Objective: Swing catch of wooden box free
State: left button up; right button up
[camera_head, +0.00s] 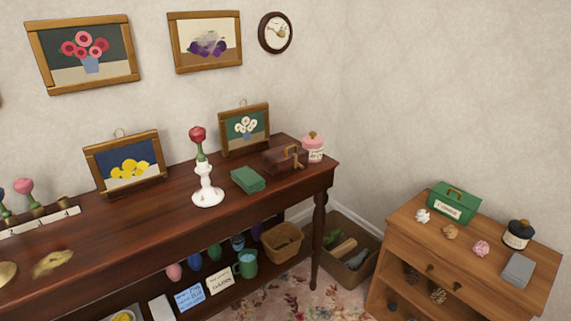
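A small dark-brown wooden box (277,163) sits near the right end of the long dark table, against the wall side. A brass-coloured catch or handle (291,153) shows on its right part; I cannot tell whether it is fastened. The box looks closed. Neither of my grippers is in view.
A lower cabinet (416,243) stands right. The table's front middle is mostly clear.

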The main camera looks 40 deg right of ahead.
aim_at(295, 163)
jog(key=z, duration=1.3)
jog(key=i, duration=0.1)
